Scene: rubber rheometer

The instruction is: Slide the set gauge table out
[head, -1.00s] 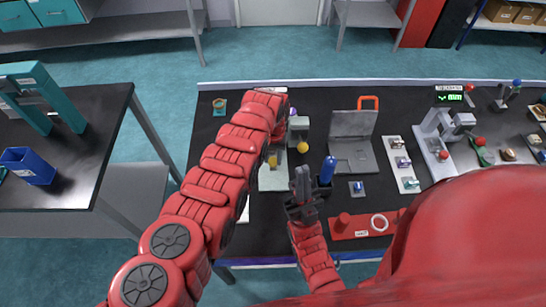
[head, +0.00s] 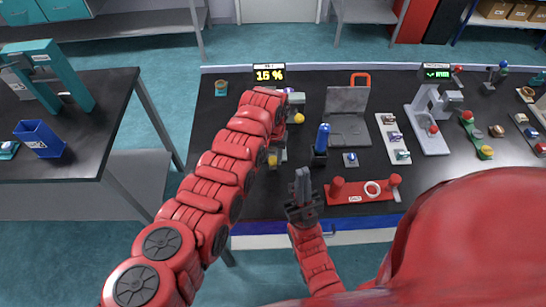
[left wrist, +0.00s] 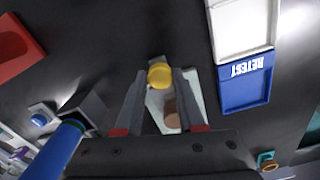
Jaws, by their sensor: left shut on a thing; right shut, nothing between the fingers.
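The gauge (head: 297,103) stands at the back of the bench, partly hidden behind my left arm; a yellow knob (head: 299,118) shows on its front. In the left wrist view the set gauge table looks like a pale plate (left wrist: 154,103) with a tan disc (left wrist: 172,114) on it and a yellow knob (left wrist: 160,75) at its end. My left gripper (left wrist: 162,76) is shut on that yellow knob. The head view shows little of this gripper behind the arm. My right gripper (head: 302,178) is shut and empty, over the bench's front part.
A display (head: 269,76) reads 15 %. A blue cylinder (head: 323,137) in a dark holder and a red stand (head: 362,193) are right of the gauge. A blue RETEST tray (left wrist: 245,88) and a white tray (left wrist: 241,30) show in the wrist view.

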